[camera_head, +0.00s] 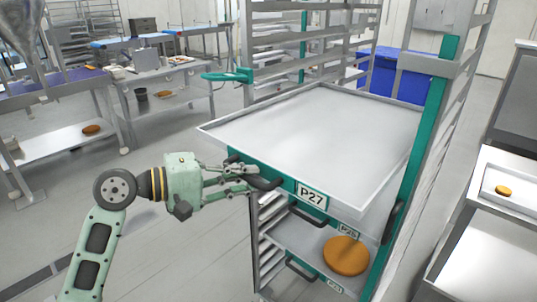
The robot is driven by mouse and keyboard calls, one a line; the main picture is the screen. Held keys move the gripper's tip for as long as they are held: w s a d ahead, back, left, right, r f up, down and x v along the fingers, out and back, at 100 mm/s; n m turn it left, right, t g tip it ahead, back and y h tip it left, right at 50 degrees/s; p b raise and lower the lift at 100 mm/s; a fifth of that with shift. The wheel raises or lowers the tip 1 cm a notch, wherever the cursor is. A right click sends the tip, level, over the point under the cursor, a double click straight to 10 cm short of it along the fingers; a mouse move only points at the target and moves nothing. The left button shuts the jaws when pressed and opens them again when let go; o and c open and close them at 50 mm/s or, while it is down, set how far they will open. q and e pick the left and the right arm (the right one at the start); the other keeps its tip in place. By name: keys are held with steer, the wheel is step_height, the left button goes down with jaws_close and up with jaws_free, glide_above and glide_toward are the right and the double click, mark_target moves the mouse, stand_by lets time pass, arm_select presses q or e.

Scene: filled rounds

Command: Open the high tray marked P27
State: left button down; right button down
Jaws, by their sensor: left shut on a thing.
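The P27 tray (310,130) is a wide, shallow grey metal tray at the top of a rack with green posts (425,135). It looks empty. Its green front carries a white P27 label (312,197) and a dark handle (264,183). My left gripper (250,178) comes in from the left and is shut on that handle, left of the label. My right gripper is not in view.
Below is the P26 tray (295,240) with an orange-brown round (346,256) on it. A green bracket (228,75) stands behind the tray's left side. A white table with a tray (510,184) is at right. Blue bins (405,78) are behind. Open floor lies left.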

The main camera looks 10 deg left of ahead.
arm_select(q)
steer(key=s+a, duration=0.2)
steer(key=s, duration=0.1)
steer(key=s+a, duration=0.1)
steer(key=shift+s+a, duration=0.25)
steer(key=shift+s, duration=0.15)
steer(key=c, duration=1.8)
jaws_free()
steer(key=shift+a, duration=0.1)
steer(key=v, duration=1.2)
